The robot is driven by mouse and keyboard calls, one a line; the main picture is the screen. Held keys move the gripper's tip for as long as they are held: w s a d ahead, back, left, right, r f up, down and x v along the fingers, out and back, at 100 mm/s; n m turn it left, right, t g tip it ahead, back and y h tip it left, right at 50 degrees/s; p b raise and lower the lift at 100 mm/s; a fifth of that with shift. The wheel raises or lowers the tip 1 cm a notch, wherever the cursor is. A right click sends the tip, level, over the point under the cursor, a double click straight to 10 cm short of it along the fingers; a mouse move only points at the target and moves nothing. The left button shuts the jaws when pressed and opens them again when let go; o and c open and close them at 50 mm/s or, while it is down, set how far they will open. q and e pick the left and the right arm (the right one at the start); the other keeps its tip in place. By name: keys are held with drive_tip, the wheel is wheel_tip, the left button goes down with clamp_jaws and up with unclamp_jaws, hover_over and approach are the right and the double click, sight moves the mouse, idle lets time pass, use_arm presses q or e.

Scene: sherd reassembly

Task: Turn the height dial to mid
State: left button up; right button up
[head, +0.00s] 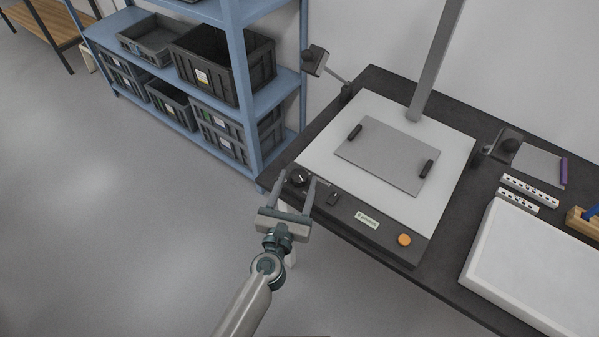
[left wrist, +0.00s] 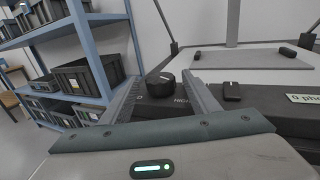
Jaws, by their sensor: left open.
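The height dial (head: 299,178) is a round black knob with a pale pointer mark, on the dark front panel of the copy stand at its left end. In the left wrist view the dial (left wrist: 160,84) stands between my two fingers, with panel lettering partly hidden around it. My left gripper (head: 296,187) is open, its fingers on either side of the dial with gaps showing. It also shows in the left wrist view (left wrist: 160,92). I cannot tell whether either finger touches the dial. My right gripper is in neither view.
On the same panel are a black switch (head: 333,199), a label (head: 367,220) and an orange button (head: 404,240). A grey plate with black handles (head: 388,155) lies on the white board (head: 315,155). A white tray (head: 530,262) stands right. Blue shelving (head: 232,60) stands left.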

sight(297, 183)
use_arm(q)
drive_tip(key=shift+x, duration=1.5)
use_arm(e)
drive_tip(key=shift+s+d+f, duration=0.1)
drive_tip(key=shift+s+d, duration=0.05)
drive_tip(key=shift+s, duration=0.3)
use_arm(q)
drive_tip(key=c, duration=1)
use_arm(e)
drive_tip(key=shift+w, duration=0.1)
use_arm(q)
drive_tip(key=shift+c, duration=0.2)
